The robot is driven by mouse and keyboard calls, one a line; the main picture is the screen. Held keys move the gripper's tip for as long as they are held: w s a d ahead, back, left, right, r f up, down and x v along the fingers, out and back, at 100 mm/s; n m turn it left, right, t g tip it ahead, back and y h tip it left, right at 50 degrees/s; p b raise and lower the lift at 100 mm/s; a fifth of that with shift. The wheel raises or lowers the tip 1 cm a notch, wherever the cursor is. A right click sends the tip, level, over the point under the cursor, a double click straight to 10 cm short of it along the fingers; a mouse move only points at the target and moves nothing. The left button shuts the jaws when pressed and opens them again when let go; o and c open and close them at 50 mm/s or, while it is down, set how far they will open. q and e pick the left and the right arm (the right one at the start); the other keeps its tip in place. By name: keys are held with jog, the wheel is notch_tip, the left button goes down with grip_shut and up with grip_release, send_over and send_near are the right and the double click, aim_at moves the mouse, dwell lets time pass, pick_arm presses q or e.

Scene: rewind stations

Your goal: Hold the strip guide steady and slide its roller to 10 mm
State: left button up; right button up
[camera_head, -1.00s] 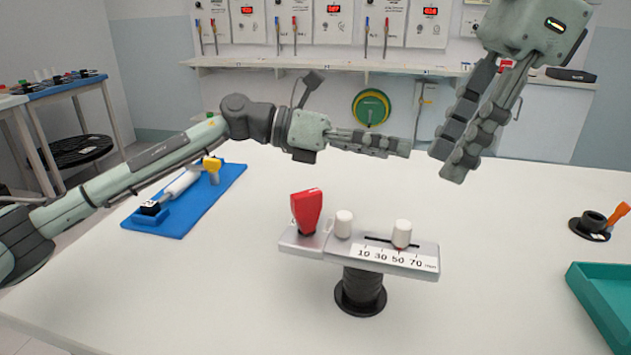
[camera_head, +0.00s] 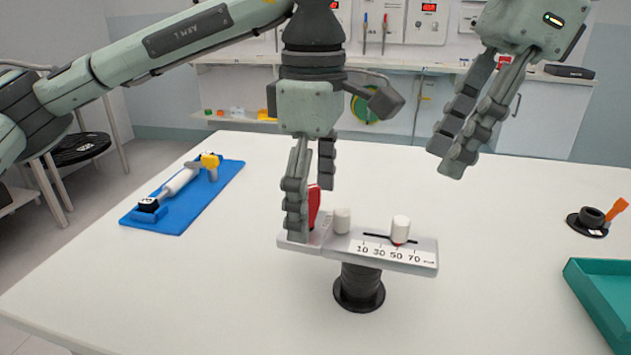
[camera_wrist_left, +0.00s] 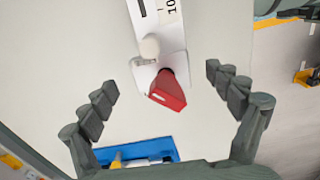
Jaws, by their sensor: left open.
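The strip guide (camera_head: 322,250) is a light grey bar on a black ribbed post, with a scale marked 10, 30, 50, 70 mm. Its sliding white roller (camera_head: 401,229) stands in the slot, its red pointer near 50. A second white roller (camera_head: 342,220) stands left of the scale. A red handle (camera_head: 314,203) rises at the bar's left end, partly hidden by my left gripper (camera_head: 311,212). That gripper is open and points down around the handle; the left wrist view shows the handle (camera_wrist_left: 168,90) between its spread fingers. My right gripper (camera_head: 447,157) hangs open and empty, above and behind the bar.
A blue tray (camera_head: 170,220) with a white cylinder and yellow part lies at the left. A teal tray (camera_head: 600,310) and a black ring-shaped part (camera_head: 590,220) are at the right. The white table around the guide is clear.

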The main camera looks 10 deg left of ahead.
aim_at(314, 220)
pick_arm(q)
notch_tip(314, 220, down, 5)
jog(key=shift+r, duration=0.1)
dwell(0.3)
